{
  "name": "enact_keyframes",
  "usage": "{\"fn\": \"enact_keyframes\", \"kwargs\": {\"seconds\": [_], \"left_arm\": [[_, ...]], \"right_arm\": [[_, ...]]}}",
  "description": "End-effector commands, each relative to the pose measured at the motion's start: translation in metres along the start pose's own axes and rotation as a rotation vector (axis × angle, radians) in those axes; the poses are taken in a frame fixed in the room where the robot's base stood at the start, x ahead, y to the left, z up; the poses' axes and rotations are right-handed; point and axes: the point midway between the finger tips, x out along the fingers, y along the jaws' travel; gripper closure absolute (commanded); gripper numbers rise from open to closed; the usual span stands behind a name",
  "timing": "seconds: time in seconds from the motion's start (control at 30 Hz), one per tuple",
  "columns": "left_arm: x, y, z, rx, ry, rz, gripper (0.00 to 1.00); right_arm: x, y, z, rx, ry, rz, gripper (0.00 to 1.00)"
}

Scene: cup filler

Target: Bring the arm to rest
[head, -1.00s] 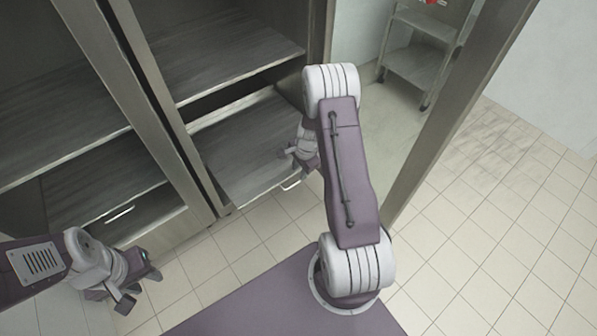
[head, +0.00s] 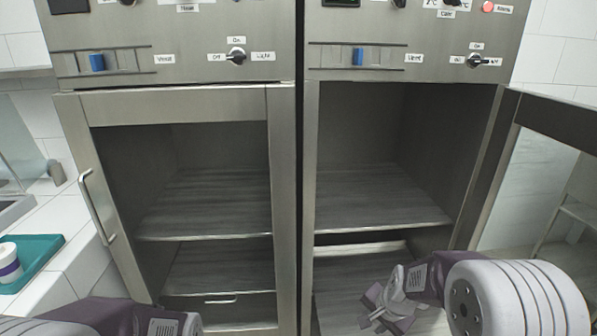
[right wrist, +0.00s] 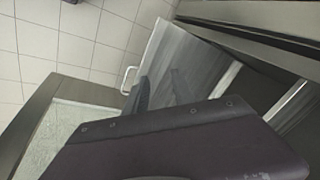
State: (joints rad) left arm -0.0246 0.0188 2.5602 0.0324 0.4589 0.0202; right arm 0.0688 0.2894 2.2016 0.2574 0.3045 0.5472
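My right arm comes in from the lower right of the head view. Its gripper (head: 388,304) is in front of the lower part of the right cabinet, over the grey bottom surface (head: 345,283). I see nothing held in it, but its finger gap is not clear. In the right wrist view a large purple link of my arm fills the lower middle and hides much of the view. My left arm shows only as a purple link at the bottom left of the head view; its gripper is out of the picture.
The left cabinet's glass door (head: 185,105) is shut. The right cabinet's door (head: 555,118) stands open to the right, close to my right arm. A handle (right wrist: 128,80) shows in the right wrist view. A teal tray (head: 38,246) with a white cup (head: 8,262) is at far left.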

Motion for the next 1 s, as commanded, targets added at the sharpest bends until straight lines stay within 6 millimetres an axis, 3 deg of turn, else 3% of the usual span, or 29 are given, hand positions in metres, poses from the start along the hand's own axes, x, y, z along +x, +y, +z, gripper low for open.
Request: {"fn": "enact_keyframes", "kwargs": {"seconds": [0.03, 0.13, 0.33, 0.37, 0.4, 0.8, 0.9, 1.0], "left_arm": [[0.0, 0.0, 0.0, 0.0, 0.0, 0.0, 0.64], [0.0, 0.0, 0.0, 0.0, 0.0, 0.0, 0.64], [0.0, 0.0, 0.0, 0.0, 0.0, 0.0, 0.64], [-0.007, 0.0, -0.001, 0.0, -0.001, 0.0, 0.64], [-0.034, 0.001, -0.003, 0.0, -0.002, 0.0, 0.64], [-0.168, 0.003, -0.018, 0.0, 0.0, 0.0, 0.64], [-0.183, 0.004, -0.019, 0.0, 0.0, 0.0, 0.64], [-0.184, 0.004, -0.019, 0.0, 0.0, 0.0, 0.64]], "right_arm": [[-0.015, 0.003, 0.02, -0.108, -0.011, 0.002, 0.69], [-0.036, 0.027, 0.059, -0.349, -0.054, 0.034, 0.69], [-0.044, 0.101, 0.111, -0.791, -0.225, 0.154, 0.69], [-0.051, 0.097, 0.109, -0.843, -0.229, 0.147, 0.69], [-0.077, 0.088, 0.103, -0.83, -0.225, 0.146, 0.69], [-0.202, 0.047, 0.076, -0.822, -0.223, 0.146, 0.69], [-0.216, 0.042, 0.073, -0.821, -0.224, 0.146, 0.69], [-0.217, 0.042, 0.073, -0.82, -0.223, 0.146, 0.69]]}}
